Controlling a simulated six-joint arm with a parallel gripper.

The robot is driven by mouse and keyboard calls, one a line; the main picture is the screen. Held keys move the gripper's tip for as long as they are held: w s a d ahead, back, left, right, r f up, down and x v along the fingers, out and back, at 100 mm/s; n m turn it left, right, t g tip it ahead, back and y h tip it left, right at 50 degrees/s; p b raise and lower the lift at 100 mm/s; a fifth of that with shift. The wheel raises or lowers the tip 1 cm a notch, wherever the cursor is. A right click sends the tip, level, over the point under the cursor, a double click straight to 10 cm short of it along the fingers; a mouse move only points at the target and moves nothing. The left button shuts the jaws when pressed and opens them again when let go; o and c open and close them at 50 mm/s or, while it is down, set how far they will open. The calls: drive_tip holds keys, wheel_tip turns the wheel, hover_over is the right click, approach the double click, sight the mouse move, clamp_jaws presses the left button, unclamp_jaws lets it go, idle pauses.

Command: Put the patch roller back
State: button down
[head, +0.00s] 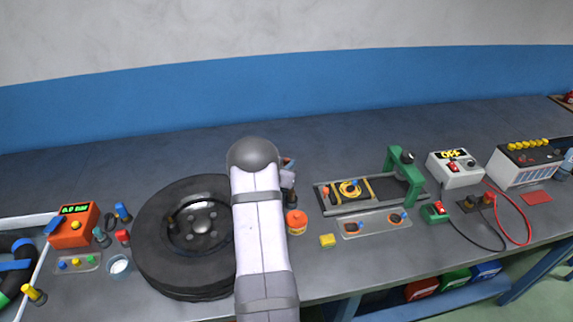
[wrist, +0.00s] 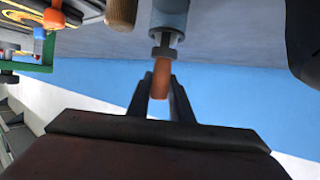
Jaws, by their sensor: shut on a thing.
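My gripper (wrist: 160,85) is shut on an orange part of a tool in the wrist view. I take this tool to be the patch roller (wrist: 161,75). A metal collar and a blue-grey cylinder line up beyond the orange part; I cannot tell whether they belong to the same tool. A tan, rounded thing (wrist: 121,14) is just left of them, apart from my fingers. In the head view my arm hides my gripper and most of what it holds. Small red and dark parts (head: 288,162) show just right of my arm.
A tyre on a wheel (head: 160,240) lies left of my arm. Further right are a tray with a green clamp (head: 405,180), a switch box (head: 455,167) and a battery (head: 520,165).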

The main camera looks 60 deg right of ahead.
drive_tip(key=shift+f, duration=0.1)
drive_tip(key=c, duration=1.6)
unclamp_jaws()
drive_tip(key=shift+s+a+f, duration=0.1)
drive_tip(key=shift+f, duration=0.1)
drive_tip(key=shift+r+p, duration=0.55)
drive_tip(key=shift+p, duration=0.05)
drive_tip(key=b+v, duration=0.3)
drive_tip(key=v, duration=0.9)
drive_tip(key=shift+r, duration=0.15)
